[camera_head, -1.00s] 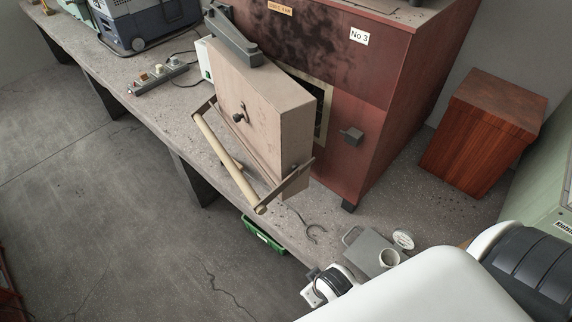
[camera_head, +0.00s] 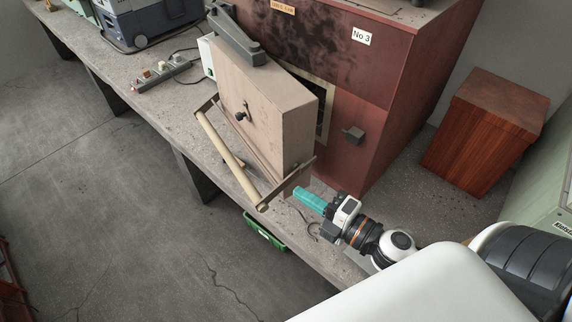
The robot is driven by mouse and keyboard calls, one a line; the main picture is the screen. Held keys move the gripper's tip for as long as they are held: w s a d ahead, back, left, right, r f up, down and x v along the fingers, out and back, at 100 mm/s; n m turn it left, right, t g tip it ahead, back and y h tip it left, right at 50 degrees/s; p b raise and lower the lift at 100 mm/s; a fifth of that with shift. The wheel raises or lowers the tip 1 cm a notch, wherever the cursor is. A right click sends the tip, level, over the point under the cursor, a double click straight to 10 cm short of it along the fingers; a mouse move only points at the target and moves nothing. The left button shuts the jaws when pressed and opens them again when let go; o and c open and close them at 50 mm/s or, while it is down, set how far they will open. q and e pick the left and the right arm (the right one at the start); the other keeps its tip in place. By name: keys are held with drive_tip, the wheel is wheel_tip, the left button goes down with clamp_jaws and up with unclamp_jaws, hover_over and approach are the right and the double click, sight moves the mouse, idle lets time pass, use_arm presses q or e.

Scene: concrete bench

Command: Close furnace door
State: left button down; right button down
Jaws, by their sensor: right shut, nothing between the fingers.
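The red-brown furnace (camera_head: 375,110) stands on the bench. Its thick beige door (camera_head: 268,112) stands ajar, hinged on the left, and a dark gap to the opening shows at its right side. A pale wooden bar handle (camera_head: 226,152) on metal brackets sticks out from the door front. My right gripper (camera_head: 300,192), with teal fingers, is shut and empty. It is just right of the handle's lower right bracket (camera_head: 288,185); whether it touches cannot be told. My left gripper is not in view.
A dark latch block (camera_head: 353,134) sits on the furnace front. A wooden box (camera_head: 485,130) stands at the right. A power strip (camera_head: 163,72) and a blue-grey case (camera_head: 150,20) lie at the back left. A green tray (camera_head: 264,232) shows below the bench edge.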

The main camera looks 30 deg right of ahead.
drive_tip(key=p, duration=0.5)
hover_over(279, 168)
drive_tip(key=s+a, duration=0.4)
drive_tip(key=shift+w+d, duration=0.2)
drive_tip(key=shift+d, duration=0.4)
drive_tip(key=shift+w+d, duration=0.2)
drive_tip(key=shift+d, duration=0.4)
drive_tip(key=shift+s+d, duration=0.1)
drive_tip(key=shift+d, duration=0.55)
